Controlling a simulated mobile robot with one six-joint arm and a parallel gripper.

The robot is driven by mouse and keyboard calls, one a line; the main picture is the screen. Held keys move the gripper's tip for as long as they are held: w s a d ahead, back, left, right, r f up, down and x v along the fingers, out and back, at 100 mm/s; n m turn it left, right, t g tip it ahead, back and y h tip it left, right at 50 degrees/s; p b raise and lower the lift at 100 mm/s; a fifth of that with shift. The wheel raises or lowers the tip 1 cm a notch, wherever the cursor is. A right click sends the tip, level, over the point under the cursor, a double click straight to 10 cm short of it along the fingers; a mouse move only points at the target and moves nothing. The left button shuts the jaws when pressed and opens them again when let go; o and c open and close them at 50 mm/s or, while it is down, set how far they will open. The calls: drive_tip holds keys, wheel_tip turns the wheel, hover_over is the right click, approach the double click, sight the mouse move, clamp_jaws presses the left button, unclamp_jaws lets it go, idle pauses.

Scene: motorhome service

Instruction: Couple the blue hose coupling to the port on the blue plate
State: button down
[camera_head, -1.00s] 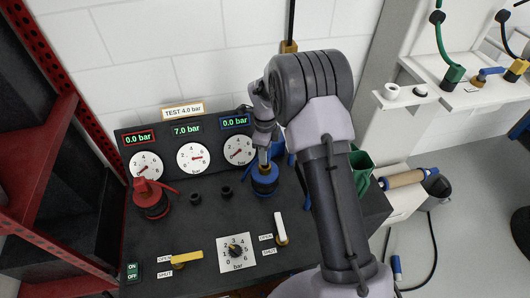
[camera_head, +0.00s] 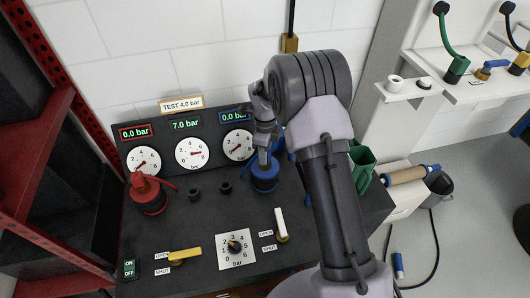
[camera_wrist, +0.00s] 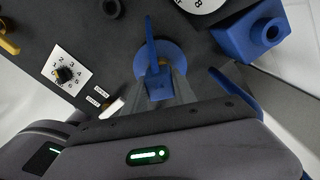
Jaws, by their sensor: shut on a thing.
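The blue hose coupling (camera_head: 265,171) is upright at the round blue plate (camera_head: 265,187) on the dark bench panel. My gripper (camera_head: 264,156) is above it, shut on it. In the wrist view the blue coupling (camera_wrist: 160,88) sits between my fingers over the blue plate (camera_wrist: 143,62), with a blue lever or hose part (camera_wrist: 151,38) reaching up from it. The port itself is hidden under the coupling. I cannot tell whether it is fully seated or locked.
A red coupling (camera_head: 148,192) stands on the left. Behind are gauges reading 0.0, 7.0 and 0.0 bar. A yellow valve handle (camera_head: 184,255), a dial (camera_head: 235,247) and a white handle (camera_head: 280,223) are in front. A blue holder (camera_wrist: 252,36) is close beside my gripper.

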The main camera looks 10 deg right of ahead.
drive_tip(key=c, duration=0.9)
unclamp_jaws()
wheel_tip(320, 180, up, 18)
drive_tip(key=p, duration=0.7)
drive_tip(key=shift+f, duration=0.2)
drive_tip(key=s+a+r+n+t+y, duration=0.1)
drive_tip(key=s+a+r+n+t, duration=0.15)
drive_tip(key=s+r+n, duration=1.05)
drive_tip(key=s+r+n+t, duration=0.1)
drive_tip(key=s+n, duration=0.1)
drive_tip(key=s, duration=0.4)
drive_tip(key=s+a+r+n+t, duration=0.1)
drive_tip(key=s+r+n, duration=0.1)
drive_tip(key=s, duration=0.4)
drive_tip(key=s+r+n+t+y, duration=0.1)
drive_tip(key=s+n, duration=0.1)
drive_tip(key=s, duration=0.4)
drive_tip(key=shift+s+a+r+n, duration=0.15)
drive_tip(key=shift+a+r+n, duration=0.05)
drive_tip(key=shift+r+n, duration=0.1)
